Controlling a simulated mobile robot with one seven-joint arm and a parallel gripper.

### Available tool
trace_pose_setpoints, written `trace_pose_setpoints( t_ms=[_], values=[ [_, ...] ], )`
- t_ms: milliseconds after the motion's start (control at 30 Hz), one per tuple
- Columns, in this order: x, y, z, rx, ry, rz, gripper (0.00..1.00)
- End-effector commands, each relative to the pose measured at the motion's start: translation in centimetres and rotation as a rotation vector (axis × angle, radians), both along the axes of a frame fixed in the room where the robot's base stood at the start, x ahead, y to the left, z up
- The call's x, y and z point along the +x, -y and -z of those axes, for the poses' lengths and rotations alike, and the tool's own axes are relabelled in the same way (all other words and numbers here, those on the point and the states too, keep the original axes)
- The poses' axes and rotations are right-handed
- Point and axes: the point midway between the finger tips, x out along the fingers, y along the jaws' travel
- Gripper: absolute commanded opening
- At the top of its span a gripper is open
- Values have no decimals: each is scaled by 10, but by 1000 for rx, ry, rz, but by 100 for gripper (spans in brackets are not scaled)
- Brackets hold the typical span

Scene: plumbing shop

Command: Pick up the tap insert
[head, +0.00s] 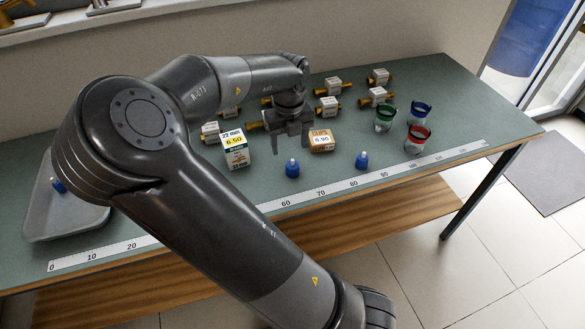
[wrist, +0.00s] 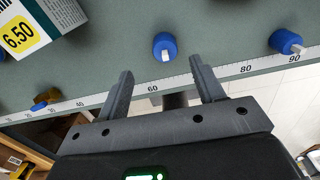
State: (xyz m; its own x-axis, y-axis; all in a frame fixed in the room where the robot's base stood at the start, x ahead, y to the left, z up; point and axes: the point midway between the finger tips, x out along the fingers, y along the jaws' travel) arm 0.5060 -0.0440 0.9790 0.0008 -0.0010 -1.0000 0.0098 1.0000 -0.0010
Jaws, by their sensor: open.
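Small blue pieces with white tips look like tap inserts. One blue insert (head: 292,169) stands on the green bench near the ruler, left of a second blue insert (head: 362,160). A third blue piece (head: 58,185) lies in the grey tray at the far left. My gripper (head: 291,146) is open and empty, above the bench behind the first insert in the head view. In the wrist view the first insert (wrist: 165,46) shows just beyond and roughly between the open fingertips (wrist: 161,70). The second insert (wrist: 286,42) is off to the right.
A price-marked box, 6.50 (head: 237,150), stands left of my gripper; a 6.90 box (head: 321,141) sits to its right. Several tagged brass fittings (head: 330,107) stand behind. Green, blue and red-rimmed cups (head: 417,140) are at right. A white ruler (head: 250,207) runs along the front edge.

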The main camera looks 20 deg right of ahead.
Motion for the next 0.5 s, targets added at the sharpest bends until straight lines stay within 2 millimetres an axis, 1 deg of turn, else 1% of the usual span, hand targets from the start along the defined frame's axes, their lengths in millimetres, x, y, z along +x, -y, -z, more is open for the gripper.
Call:
trace_pose_setpoints(
  t_ms=[33, 100, 367, 500],
  values=[
    [-1, 1, 10, -1, -3, 1, 62],
    [-1, 1, 20, 0, -3, 1, 62],
    [-3, 2, 42, 0, -3, 1, 62],
    [-7, 7, 63, -1, -5, 0, 62]
  ],
)
